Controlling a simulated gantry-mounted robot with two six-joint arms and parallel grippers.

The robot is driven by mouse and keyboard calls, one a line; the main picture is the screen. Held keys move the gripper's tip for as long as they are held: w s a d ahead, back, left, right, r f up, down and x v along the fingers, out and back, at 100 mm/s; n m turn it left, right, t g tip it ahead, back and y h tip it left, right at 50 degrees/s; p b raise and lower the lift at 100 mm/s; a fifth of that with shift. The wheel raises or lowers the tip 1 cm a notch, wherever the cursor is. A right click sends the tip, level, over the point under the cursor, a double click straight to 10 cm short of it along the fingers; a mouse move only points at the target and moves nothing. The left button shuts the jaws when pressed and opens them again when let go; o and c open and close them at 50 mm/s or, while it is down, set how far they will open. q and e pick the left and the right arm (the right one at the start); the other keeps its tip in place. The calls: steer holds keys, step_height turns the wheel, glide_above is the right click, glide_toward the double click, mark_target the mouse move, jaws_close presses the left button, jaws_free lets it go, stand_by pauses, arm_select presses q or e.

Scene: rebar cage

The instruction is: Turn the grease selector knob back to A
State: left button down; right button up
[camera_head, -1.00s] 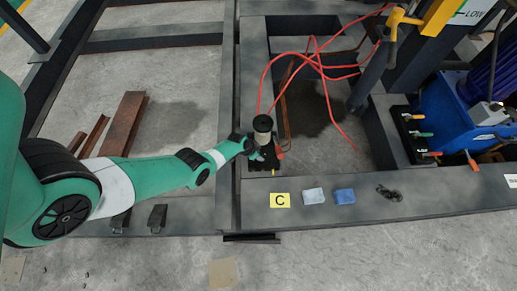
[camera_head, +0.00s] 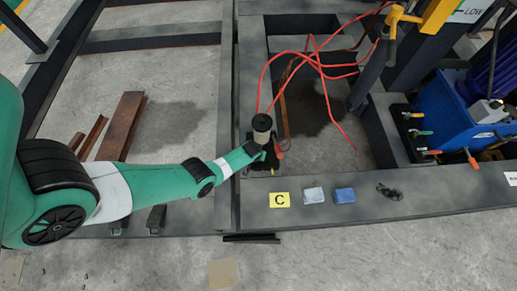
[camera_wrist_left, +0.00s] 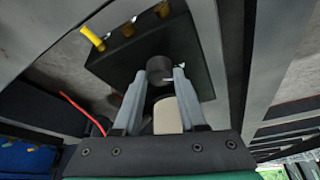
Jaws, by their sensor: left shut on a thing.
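The grease pump (camera_head: 262,127) with its pale reservoir and black top stands on the dark beam, at the middle of the head view. My left gripper (camera_head: 259,155) is at its front lower side, mostly hidden by my own wrist. In the left wrist view, the dark round selector knob (camera_wrist_left: 159,70) sits on a black block, with a small white mark on its right side. My left gripper (camera_wrist_left: 157,78) is shut on the knob, one finger on each side. The pale reservoir (camera_wrist_left: 168,116) lies between the fingers, nearer the palm. No letter A is readable. My right gripper is not in view.
Red hoses (camera_head: 314,62) run behind the pump.

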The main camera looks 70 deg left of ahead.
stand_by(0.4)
arm_select(q)
steer(key=shift+c, duration=2.3)
jaws_free()
steer(key=shift+r+p, duration=0.3)
steer(key=shift+p, duration=0.05)
steer(key=p+v, duration=1)
steer(key=v, duration=0.1)
